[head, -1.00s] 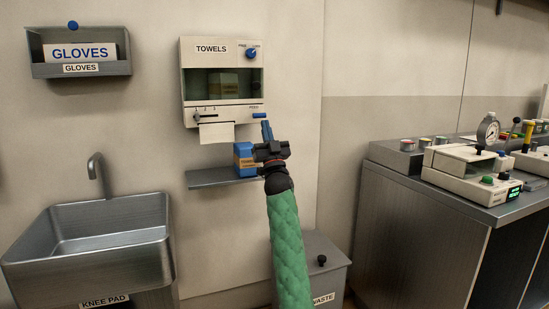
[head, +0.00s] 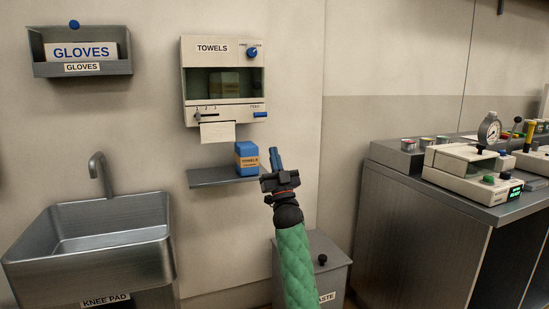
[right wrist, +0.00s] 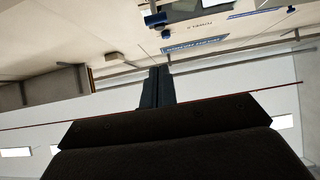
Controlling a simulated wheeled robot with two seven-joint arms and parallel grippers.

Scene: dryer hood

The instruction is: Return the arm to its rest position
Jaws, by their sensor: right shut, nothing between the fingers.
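My right gripper (head: 275,158), at the end of the green-sleeved arm, is raised in front of the wall, just right of the small shelf and the blue towel pack. Its blue fingers are together and empty. In the right wrist view the closed fingers (right wrist: 156,87) point toward the towel dispenser, which is only partly in frame. No contact with the dispenser, pack or shelf shows in the head view. My left gripper is not in view.
The towel dispenser (head: 223,84) hangs above the shelf (head: 215,177), which holds the blue towel pack (head: 247,158). A sink (head: 95,240) is at left, a waste bin (head: 325,262) stands behind my arm, and a steel cabinet (head: 425,215) with instruments is at right. A glove box holder (head: 80,52) is upper left.

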